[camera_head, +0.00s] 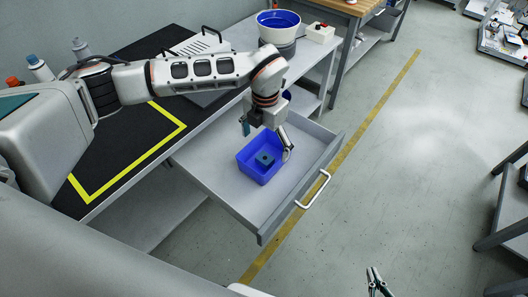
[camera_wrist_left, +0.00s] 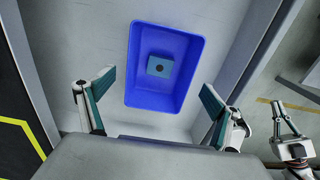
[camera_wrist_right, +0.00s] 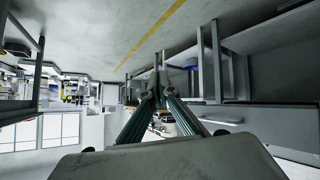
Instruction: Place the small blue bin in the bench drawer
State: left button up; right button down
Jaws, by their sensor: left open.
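The small blue bin (camera_head: 250,170) sits upright on the floor of the open bench drawer (camera_head: 215,172). A small teal block with a dark round hole (camera_head: 265,160) lies inside it. My left gripper (camera_head: 268,138) points down over the bin. In the left wrist view, the bin (camera_wrist_left: 139,92) is ahead of the left gripper's spread fingers (camera_wrist_left: 155,100), which are apart from its walls and hold nothing. My right gripper (camera_head: 377,280) is empty, away from the drawer at the lower right. In the right wrist view, its fingertips (camera_wrist_right: 157,88) meet.
The drawer's pull handle (camera_head: 313,190) faces the open floor. The bench top has a black mat (camera_head: 60,150) with yellow tape. A white bucket with a blue inside (camera_head: 279,27) stands behind. Drawer space around the bin is clear. Another bench (camera_head: 505,215) stands at the right.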

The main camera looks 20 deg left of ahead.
pick_arm(q)
notch_tip(320, 180, up, 6)
jog(key=shift+p, duration=0.45)
dwell(0.3)
